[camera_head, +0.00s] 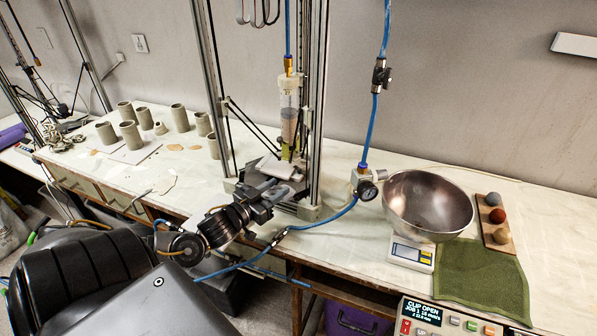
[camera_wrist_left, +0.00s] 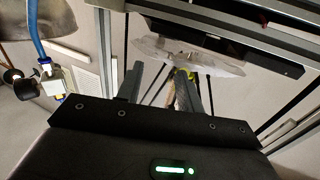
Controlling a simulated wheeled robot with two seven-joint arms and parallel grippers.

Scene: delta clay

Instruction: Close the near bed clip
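The clay printer's bed (camera_head: 277,166) sits low inside the upright frame, under the clear clay tube (camera_head: 289,110). In the left wrist view, a translucent plate (camera_wrist_left: 165,50) with a ragged edge lies past my fingers. A small yellow-green part (camera_wrist_left: 184,74) shows near the right finger; I cannot tell whether it is the clip. The near bed clip is not clearly seen. My left gripper (camera_head: 284,191) is at the bed's near side. Its two grey fingers (camera_wrist_left: 165,78) are apart with nothing visibly held. My right gripper is not in view.
The control box (camera_head: 446,318) display reads "CLIP OPEN". Metal frame posts (camera_head: 321,100) flank the bed. A steel bowl (camera_head: 428,203) stands on a scale (camera_head: 411,254) at right.

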